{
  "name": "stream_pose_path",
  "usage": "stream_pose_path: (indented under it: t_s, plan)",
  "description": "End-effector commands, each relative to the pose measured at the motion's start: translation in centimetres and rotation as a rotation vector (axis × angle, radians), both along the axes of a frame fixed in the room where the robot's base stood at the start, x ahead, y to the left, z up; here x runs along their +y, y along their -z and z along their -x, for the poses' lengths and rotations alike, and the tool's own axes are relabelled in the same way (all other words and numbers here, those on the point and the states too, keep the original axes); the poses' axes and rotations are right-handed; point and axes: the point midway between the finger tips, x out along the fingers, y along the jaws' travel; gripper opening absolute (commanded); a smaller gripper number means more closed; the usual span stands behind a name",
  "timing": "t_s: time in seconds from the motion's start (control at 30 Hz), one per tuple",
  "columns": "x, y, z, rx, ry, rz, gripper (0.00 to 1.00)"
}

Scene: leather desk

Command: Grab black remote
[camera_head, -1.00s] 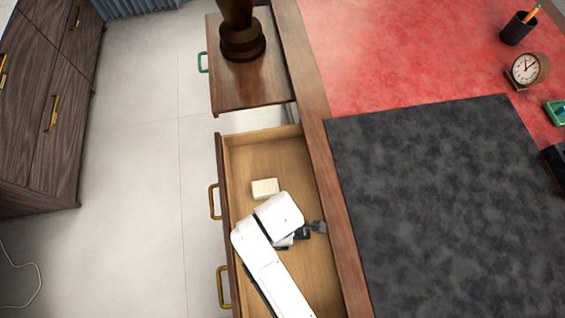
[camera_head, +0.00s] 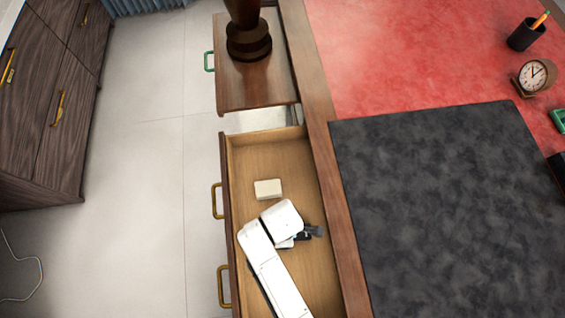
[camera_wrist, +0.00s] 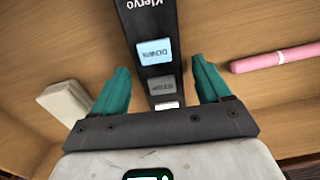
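The black remote (camera_wrist: 146,18) lies in the open wooden drawer. In the wrist view it runs from the top edge down between my fingers, with the lettering "Klervo" and light buttons marked DOWN and STOP. My gripper (camera_wrist: 161,72) has two teal fingers, spread apart, one on each side of the remote. A gap shows between each finger and the remote. In the head view my gripper (camera_head: 312,231) is down in the drawer, and my white arm and wrist hide most of what lies beneath. I cannot tell the remote from the dark fingers there.
A cream block (camera_head: 268,189) lies in the drawer above my wrist; it also shows in the wrist view (camera_wrist: 66,102). A pink rod (camera_wrist: 276,59) lies right of the remote. The drawer (camera_head: 265,152) has walls around my gripper.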

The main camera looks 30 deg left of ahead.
Motion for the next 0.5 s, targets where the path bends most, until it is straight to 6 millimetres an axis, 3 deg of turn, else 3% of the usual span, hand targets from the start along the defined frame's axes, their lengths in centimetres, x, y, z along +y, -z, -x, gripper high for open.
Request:
stream_pose_path:
  t_s: [0.07, 0.5]
  plan:
    - [-0.01, 0.00, 0.00, 0.000, 0.000, 0.000, 0.69]
    - [-0.01, -0.01, 0.00, 0.000, 0.000, 0.000, 0.27]
